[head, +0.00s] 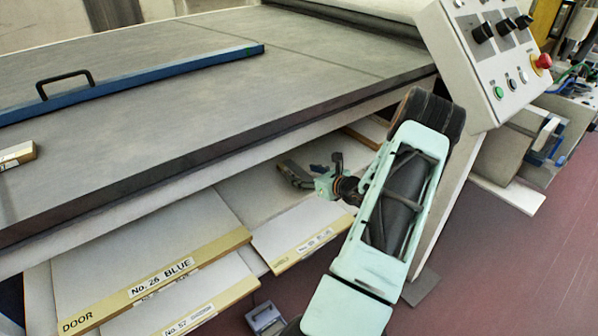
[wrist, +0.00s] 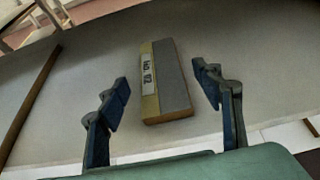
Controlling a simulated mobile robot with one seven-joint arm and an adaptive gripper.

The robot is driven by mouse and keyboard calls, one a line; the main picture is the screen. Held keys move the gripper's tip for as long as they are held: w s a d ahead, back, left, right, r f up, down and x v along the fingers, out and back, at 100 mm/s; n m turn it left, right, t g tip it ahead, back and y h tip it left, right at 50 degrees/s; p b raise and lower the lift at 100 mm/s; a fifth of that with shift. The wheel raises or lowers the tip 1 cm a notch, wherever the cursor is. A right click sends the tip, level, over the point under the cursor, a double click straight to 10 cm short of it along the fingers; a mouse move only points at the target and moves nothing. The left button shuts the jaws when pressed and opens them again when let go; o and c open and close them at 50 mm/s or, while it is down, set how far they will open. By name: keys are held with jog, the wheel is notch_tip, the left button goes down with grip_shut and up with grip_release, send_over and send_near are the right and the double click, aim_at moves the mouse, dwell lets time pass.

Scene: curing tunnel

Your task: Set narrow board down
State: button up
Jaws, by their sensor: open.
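The narrow board (wrist: 176,82), grey on top with a yellow edge and a white label that seems to read "No. 12", lies flat on a pale surface in the wrist view. My gripper (wrist: 163,90) is open, with one dark blue finger on each side of the board. Gaps show between both fingers and the board. In the head view my gripper (head: 314,174) is below the tabletop edge, over the pale lower shelf. I cannot make out the narrow board there.
Boards labelled "No. 26 BLUE" (head: 150,245) and others (head: 300,232) lie on the lower shelf. The grey tabletop (head: 230,95) overhangs it and carries a blue bar with a black handle (head: 130,83). A control panel (head: 490,60) stands at right. Clear shelf surrounds the narrow board.

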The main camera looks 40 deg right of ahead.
jog(key=p+v, duration=0.1)
jog(key=v, duration=0.7)
jog(key=shift+s, duration=0.1)
